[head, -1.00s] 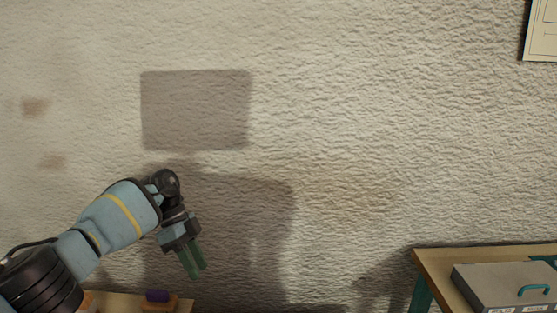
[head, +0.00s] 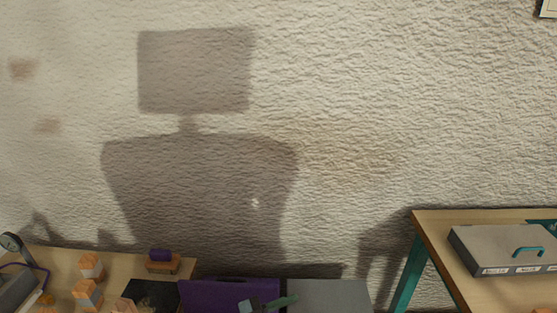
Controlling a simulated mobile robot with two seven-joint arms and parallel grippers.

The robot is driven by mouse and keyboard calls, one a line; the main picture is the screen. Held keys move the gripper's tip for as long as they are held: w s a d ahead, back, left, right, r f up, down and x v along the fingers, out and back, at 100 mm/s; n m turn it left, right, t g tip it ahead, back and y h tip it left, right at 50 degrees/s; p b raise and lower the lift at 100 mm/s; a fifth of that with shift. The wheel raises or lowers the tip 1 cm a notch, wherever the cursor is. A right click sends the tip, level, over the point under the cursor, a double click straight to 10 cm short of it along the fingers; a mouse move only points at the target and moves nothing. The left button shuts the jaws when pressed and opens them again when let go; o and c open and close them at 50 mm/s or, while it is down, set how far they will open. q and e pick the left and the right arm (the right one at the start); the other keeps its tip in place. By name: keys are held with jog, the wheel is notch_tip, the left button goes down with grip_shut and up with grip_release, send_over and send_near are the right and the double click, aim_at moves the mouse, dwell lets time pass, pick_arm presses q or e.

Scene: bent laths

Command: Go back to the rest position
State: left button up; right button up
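The rest of the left arm is below the picture. My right gripper is out of view.
At the right, a wooden table (head: 436,232) with teal legs holds a grey case (head: 500,250).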

pick_arm(q)
jog(key=s+a+f+n+t+y, duration=0.8)
jog(key=s+a+f+n+y, duration=0.2)
jog(key=a+f+n+y, duration=0.15)
jog(key=s+a+f+n+g+y, duration=0.1)
jog(key=s+a+f+g+y, duration=0.1)
jog(key=s+a, duration=0.3)
jog(key=s+a+f+n+g+y, duration=0.1)
jog(key=s+a+f+g+y, duration=0.2)
jog(key=s, duration=0.9)
jog(key=a+f+g, duration=0.1)
jog(key=a+f, duration=0.1)
jog(key=a, duration=0.1)
jog(key=shift+s+a, duration=0.2)
jog(key=shift+s, duration=0.2)
jog(key=shift+s, duration=0.1)
